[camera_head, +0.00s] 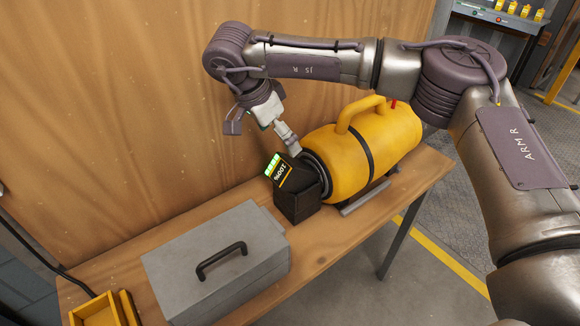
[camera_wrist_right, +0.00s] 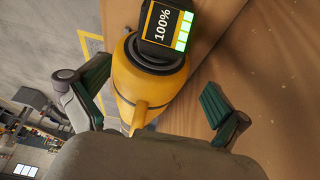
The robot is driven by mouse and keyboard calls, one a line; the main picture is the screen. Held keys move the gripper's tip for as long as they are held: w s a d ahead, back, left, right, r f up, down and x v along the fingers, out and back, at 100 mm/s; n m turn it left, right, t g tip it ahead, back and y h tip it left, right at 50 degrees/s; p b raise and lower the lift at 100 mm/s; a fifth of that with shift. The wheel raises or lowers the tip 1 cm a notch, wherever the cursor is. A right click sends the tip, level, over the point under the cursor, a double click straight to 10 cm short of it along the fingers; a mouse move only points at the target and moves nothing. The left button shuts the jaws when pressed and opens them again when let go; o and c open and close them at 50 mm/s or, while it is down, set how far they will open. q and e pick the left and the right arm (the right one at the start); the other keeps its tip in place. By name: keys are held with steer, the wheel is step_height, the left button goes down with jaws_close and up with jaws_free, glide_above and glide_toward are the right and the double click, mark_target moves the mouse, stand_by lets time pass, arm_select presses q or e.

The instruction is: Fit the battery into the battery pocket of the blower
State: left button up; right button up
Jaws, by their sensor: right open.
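The black battery (camera_head: 298,198), with a lit "100%" display and green bars, stands at the near left end of the yellow blower (camera_head: 372,150). It is against or very close to the black ring at that end; I cannot tell whether it is seated in the pocket, which is hidden. The battery (camera_wrist_right: 168,24) also shows at the top of the right wrist view, in front of the blower (camera_wrist_right: 150,80). My right gripper (camera_head: 262,132) is above and behind the battery. Its fingers are spread in the wrist view (camera_wrist_right: 155,88), with nothing gripped. My left gripper is not visible.
The wooden bench (camera_head: 112,277) stands against a wooden wall (camera_head: 130,110). A grey toolbox (camera_head: 180,262) with a black handle sits left of the battery. A yellow bin (camera_head: 95,310) is at the lower left. Open floor lies beyond the bench's right edge.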

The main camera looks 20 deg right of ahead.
mark_target(289, 160)
steer(key=x, duration=0.3)
steer(key=shift+s+d+p, duration=0.15)
steer(key=shift+s+p, duration=0.15)
steer(key=shift+p, duration=0.1)
steer(key=shift+x, duration=1.2)
steer(key=shift+w+f, duration=0.25)
steer(key=shift+w, duration=0.05)
steer(key=shift+f+p, duration=0.8)
steer(key=shift+p, duration=0.2)
steer(key=p+x, duration=0.1)
steer(key=x, duration=0.1)
steer(key=shift+f, duration=0.3)
steer(key=shift+w+d+f, duration=0.1)
steer(key=shift+d+f, duration=0.05)
steer(key=shift+f, duration=0.35)
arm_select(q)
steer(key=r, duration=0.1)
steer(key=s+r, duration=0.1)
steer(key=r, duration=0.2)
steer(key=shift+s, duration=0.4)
arm_select(e)
steer(key=shift+r, duration=0.1)
steer(key=c, duration=1.6)
